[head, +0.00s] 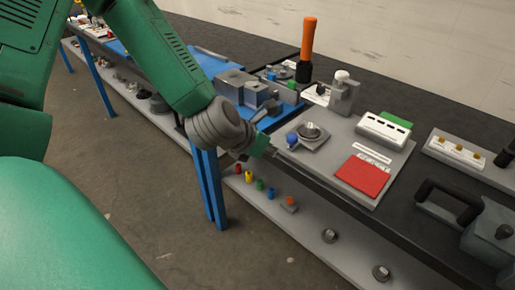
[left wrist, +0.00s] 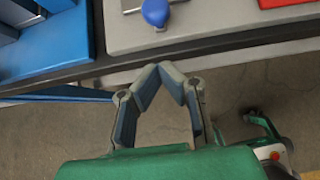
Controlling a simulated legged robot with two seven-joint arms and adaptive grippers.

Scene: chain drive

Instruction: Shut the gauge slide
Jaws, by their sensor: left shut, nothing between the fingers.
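A grey block with a round metal piece on top (head: 310,130) and a blue knob (head: 292,138) sits on the light grey board (head: 340,185) near the bench's front edge. I take it for the gauge slide; I cannot tell how far it is open. The blue knob also shows at the top of the left wrist view (left wrist: 155,12). My left gripper (head: 274,152) is at the bench's front edge, just short of the knob and apart from it. In the left wrist view its fingertips (left wrist: 160,68) meet, empty. My right gripper is not seen.
A red pad (head: 362,176) and a white block with dark slots (head: 383,131) are on the same board. An orange-handled tool (head: 308,45) stands upright behind. A blue tray with metal blocks (head: 275,112) lies to the left. A lower shelf (head: 300,225) holds small coloured parts.

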